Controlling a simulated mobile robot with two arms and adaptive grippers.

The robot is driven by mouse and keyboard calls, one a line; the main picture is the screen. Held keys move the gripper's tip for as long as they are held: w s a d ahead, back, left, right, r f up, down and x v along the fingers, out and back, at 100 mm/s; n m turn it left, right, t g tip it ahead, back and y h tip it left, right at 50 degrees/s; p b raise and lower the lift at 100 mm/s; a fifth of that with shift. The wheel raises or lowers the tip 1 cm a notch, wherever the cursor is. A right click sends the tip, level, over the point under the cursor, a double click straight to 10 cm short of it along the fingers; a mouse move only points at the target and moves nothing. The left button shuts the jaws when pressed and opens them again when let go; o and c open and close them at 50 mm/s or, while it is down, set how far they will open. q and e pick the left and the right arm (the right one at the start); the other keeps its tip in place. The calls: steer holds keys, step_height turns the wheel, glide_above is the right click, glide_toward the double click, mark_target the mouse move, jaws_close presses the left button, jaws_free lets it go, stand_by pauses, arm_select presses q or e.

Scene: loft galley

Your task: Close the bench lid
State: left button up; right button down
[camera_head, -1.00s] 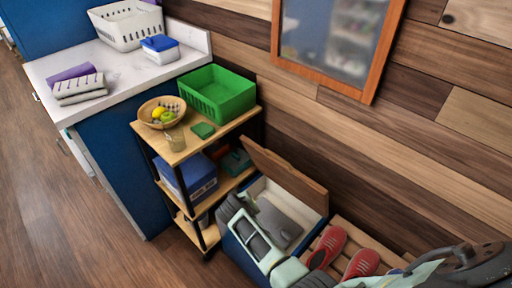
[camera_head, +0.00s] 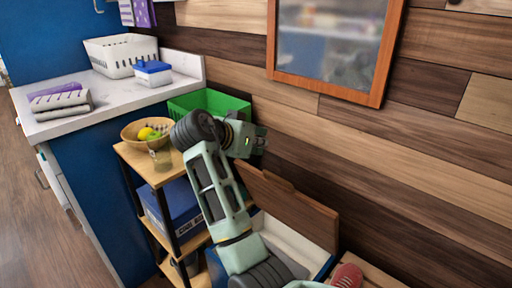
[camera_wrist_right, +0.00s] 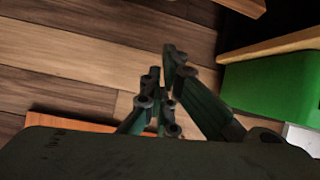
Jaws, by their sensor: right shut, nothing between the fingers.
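The bench lid (camera_head: 290,208) is a brown wooden panel. It stands open, tilted up near the plank wall, above the bench box (camera_head: 284,236), which has a pale inside. My right gripper (camera_head: 261,140) is raised above and behind the lid's left end, in front of the wall and beside the green crate. It is shut and empty, apart from the lid as far as I can tell. Its dark fingers also show in the wrist view (camera_wrist_right: 166,78). My right arm hides part of the box. My left gripper is out of view.
Red shoes (camera_head: 347,274) lie right of the box. A framed panel (camera_head: 372,99) hangs on the wall.

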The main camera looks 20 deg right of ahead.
steer(key=d+f, duration=0.2)
steer(key=f, duration=0.1)
steer(key=w+f+b, duration=0.1)
steer(key=f, duration=0.1)
steer(key=shift+d+f, duration=0.15)
steer(key=shift+d, duration=0.25)
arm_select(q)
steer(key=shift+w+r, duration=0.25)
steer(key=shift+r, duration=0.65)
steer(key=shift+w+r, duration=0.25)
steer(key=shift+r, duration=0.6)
arm_select(e)
steer(key=shift+s+a+f, duration=0.2)
steer(key=shift+a+f, duration=0.05)
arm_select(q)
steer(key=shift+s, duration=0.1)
arm_select(e)
steer(key=shift+f, duration=0.1)
